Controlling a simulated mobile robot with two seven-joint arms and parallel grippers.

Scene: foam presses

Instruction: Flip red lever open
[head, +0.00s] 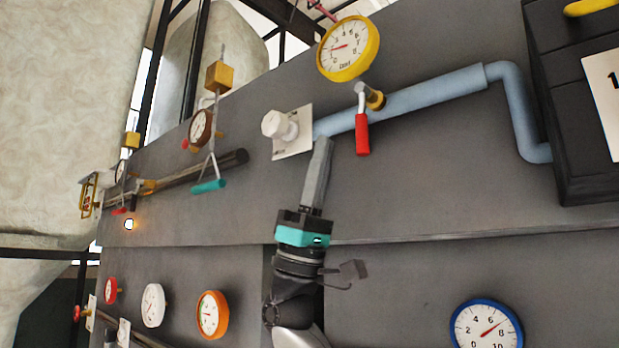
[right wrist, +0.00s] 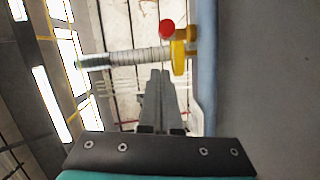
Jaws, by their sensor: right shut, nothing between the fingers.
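The red lever (head: 362,135) hangs down from a brass valve (head: 376,99) on the blue pipe (head: 420,96). My right gripper (head: 323,142) is left of the red lever and apart from it in the head view, just below the pipe's left end. Its fingers are shut with nothing between them. In the right wrist view the shut fingertips (right wrist: 160,74) point toward a yellow fitting (right wrist: 180,58) beside the blue pipe (right wrist: 207,65). A round red part (right wrist: 167,28) shows just above that fitting. My left gripper is not in view.
A white knob on a plate (head: 280,125) is close to my right fingers. A yellow gauge (head: 348,48) sits above the valve. A teal-handled lever (head: 208,187) hangs farther left. A black box (head: 580,100) stands at the right.

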